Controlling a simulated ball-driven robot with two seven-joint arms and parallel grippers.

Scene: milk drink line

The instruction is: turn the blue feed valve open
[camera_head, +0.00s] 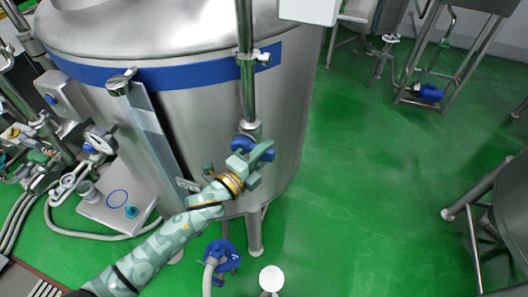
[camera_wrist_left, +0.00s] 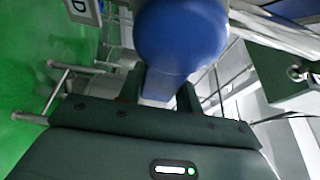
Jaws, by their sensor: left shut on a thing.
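The blue feed valve (camera_head: 262,150) sits on the vertical steel pipe (camera_head: 247,90) in front of the large steel tank (camera_head: 200,110). My left gripper (camera_head: 252,163) reaches up from the lower left in the head view and is shut on the valve's blue handle. In the left wrist view the blue handle (camera_wrist_left: 180,35) fills the top middle, and its narrow part lies between my two dark fingers (camera_wrist_left: 160,92). The gripper hides part of the valve in the head view. My right gripper is not in view.
A blue hose reel-like fitting (camera_head: 220,254) stands on the floor below the tank. A gauge (camera_head: 99,141) and piping crowd the left side. A steel stand with a blue motor (camera_head: 429,92) is at the back right. The green floor (camera_head: 350,190) right of the tank is clear.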

